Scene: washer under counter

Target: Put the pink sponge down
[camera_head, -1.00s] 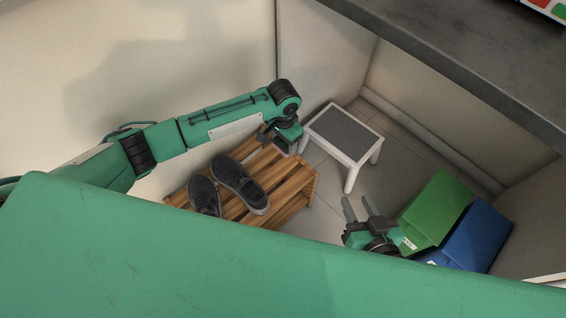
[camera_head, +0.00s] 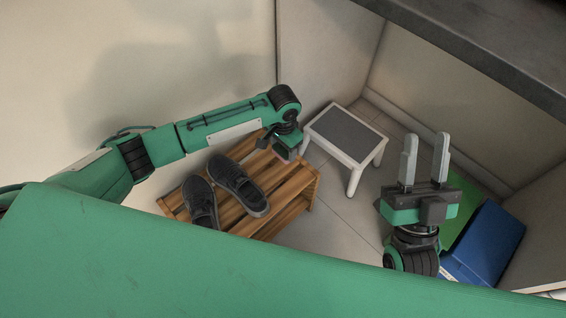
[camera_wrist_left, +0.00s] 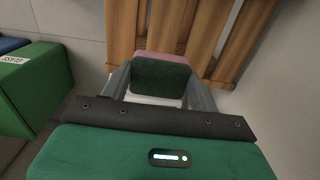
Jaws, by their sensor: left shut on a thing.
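The pink sponge (camera_wrist_left: 166,59) has a dark green face and sits between the two fingers of my left gripper (camera_wrist_left: 160,82) in the left wrist view. That gripper is shut on it. In the head view my left gripper (camera_head: 284,149) is at the right end of the wooden slatted rack (camera_head: 291,200), and I cannot make out the sponge there. The rack's slats (camera_wrist_left: 205,28) show just beyond the sponge; I cannot tell whether the sponge touches them. My right gripper (camera_head: 426,158) is open and empty, fingers pointing up in the picture, at the right.
Dark shoes (camera_head: 238,184) lie on the rack's left part. A white stool with a grey top (camera_head: 343,133) stands just right of my left gripper. A green box (camera_head: 462,203) and a blue box (camera_head: 490,243) are at the right. A dark counter (camera_head: 480,40) overhangs the upper right.

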